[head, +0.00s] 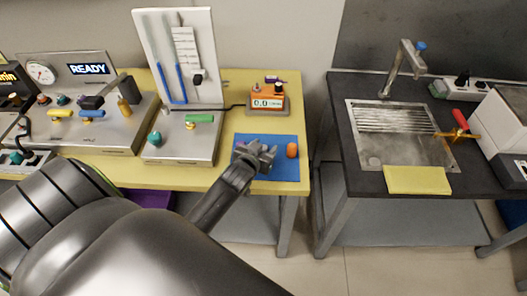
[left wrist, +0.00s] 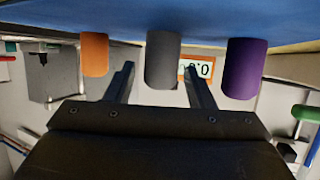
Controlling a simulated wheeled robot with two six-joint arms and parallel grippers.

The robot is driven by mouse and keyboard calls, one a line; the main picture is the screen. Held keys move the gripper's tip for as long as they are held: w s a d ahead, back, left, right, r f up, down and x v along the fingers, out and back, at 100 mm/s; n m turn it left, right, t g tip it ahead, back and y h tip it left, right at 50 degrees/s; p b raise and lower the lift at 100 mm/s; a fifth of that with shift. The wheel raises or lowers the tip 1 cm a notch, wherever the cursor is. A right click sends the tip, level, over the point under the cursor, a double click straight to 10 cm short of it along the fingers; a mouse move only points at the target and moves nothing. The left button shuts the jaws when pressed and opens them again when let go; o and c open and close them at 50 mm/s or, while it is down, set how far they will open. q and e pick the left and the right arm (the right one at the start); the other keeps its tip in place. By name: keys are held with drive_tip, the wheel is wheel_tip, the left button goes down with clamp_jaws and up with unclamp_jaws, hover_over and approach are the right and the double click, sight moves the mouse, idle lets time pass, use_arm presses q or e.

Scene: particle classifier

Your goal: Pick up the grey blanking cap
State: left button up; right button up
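The grey blanking cap (left wrist: 163,60) is a dark grey cylinder standing on the blue mat (head: 285,172). In the left wrist view, where the scene appears upside down, it shows between the two fingers of my left gripper (left wrist: 160,72), with a gap on each side. My left gripper (head: 264,154) is open over the mat in the head view, and it hides the grey cap there. An orange cap (head: 292,150) stands to the right of the gripper. A purple cap (left wrist: 245,68) stands on the other side of the grey one. My right gripper is not in view.
An orange scale (head: 267,98) reading 0.0 stands behind the mat. A metal panel unit (head: 180,150) with a green knob is left of the mat. The yellow table's right edge is close by. A dark sink bench (head: 350,180) stands farther right, past a gap.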

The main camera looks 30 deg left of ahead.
use_arm(q)
drive_tip(key=c, duration=0.9)
